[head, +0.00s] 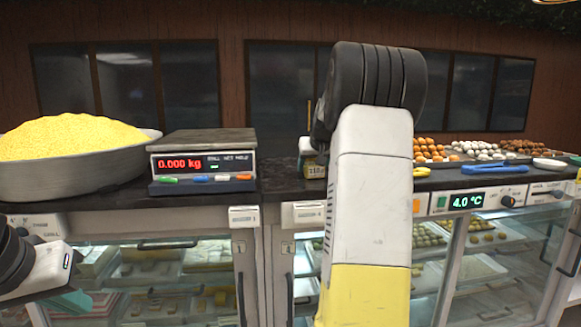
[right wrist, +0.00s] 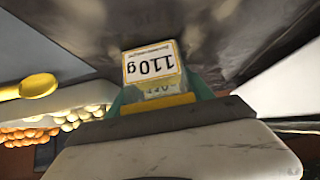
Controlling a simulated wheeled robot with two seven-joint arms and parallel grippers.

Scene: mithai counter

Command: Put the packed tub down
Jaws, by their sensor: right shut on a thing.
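A scale (head: 203,162) reading 0.000 kg stands left of the tub, beside a big bowl (head: 60,182) of yellow grains. The wrist view shows a yellow spoon (right wrist: 35,87). Dark counter (head: 281,180) is clear beside the scale.

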